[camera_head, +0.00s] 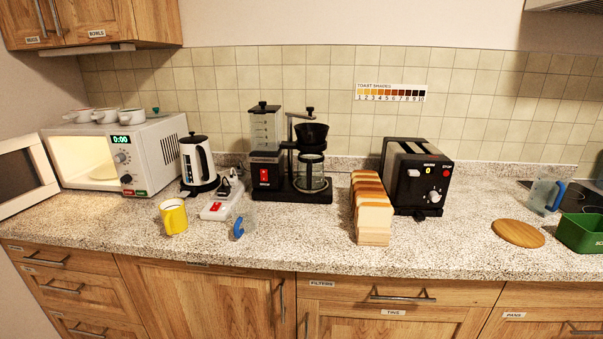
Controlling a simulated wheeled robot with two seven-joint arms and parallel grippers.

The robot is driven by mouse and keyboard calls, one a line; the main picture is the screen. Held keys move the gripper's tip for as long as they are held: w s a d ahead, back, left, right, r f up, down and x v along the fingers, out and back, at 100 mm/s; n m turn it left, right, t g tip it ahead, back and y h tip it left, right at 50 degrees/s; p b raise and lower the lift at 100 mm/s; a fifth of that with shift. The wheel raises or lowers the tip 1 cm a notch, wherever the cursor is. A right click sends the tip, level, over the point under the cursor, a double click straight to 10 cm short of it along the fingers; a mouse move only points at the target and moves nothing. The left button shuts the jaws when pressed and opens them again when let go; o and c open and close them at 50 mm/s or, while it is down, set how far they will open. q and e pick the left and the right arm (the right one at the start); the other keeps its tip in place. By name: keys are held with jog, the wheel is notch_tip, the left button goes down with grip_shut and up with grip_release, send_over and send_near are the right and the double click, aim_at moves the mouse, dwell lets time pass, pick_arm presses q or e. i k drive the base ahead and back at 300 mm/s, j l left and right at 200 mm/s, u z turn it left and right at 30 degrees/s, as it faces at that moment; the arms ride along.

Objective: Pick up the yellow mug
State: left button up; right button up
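The yellow mug (174,217) stands upright on the speckled countertop (290,238) at the left, near the front edge. Its handle appears to be on its upper left side. Nothing touches it and there is bare counter around it. Neither of my grippers shows in the head view.
A microwave (150,155) with its door (22,176) open stands left of the mug. Behind the mug are a kettle (198,162) and a power strip (222,200). A clear cup with a blue handle (238,228) is to its right. A coffee maker (266,170), bread (372,212) and toaster (415,178) stand farther right.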

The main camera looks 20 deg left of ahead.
aim_at(172, 212)
jog(key=u, duration=1.7)
